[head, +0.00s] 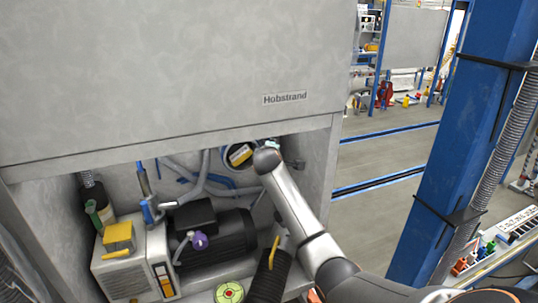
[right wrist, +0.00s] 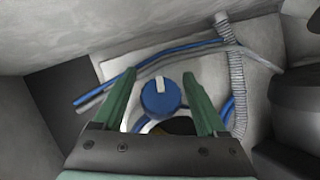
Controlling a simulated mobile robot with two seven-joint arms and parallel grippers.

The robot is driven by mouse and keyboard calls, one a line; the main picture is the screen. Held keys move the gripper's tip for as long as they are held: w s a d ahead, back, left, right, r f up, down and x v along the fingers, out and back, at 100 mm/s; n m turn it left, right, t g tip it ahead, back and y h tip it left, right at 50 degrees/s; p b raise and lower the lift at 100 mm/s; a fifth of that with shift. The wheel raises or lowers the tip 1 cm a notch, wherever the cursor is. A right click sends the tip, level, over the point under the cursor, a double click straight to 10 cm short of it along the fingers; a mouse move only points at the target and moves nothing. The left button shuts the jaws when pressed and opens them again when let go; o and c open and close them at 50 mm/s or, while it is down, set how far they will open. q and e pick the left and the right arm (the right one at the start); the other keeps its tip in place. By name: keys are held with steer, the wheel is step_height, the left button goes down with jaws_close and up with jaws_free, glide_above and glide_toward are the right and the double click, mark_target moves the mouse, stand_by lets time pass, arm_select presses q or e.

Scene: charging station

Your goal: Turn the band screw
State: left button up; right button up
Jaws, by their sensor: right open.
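A blue round knob (right wrist: 160,100) with a white bar across its top, probably the band screw, shows in the right wrist view. My right gripper (right wrist: 159,74) is open, with one green finger on each side of the knob. Gaps show between the fingers and the knob; I cannot tell how deep it sits between them. In the head view my right arm reaches into the cabinet opening (head: 325,165) and hides the knob. A dark round part with a yellow label (head: 240,154) shows just left of the arm's end. My left gripper is not in view.
A ribbed grey hose (right wrist: 236,75) and blue and grey tubes (right wrist: 185,46) run close to the right gripper. A blue post (head: 465,130) stands at right.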

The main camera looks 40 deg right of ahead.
steer(key=v, duration=1.2)
steer(key=shift+b, duration=0.45)
steer(key=shift+s+a, duration=0.15)
step_height(320, 180, down, 6)
steer(key=n+t+h+b, duration=0.4)
steer(key=t+h+b, duration=0.15)
steer(key=b, duration=0.75)
steer(key=x, duration=1.2)
steer(key=shift+g, duration=0.35)
steer(key=shift+f, duration=0.15)
jaws_close()
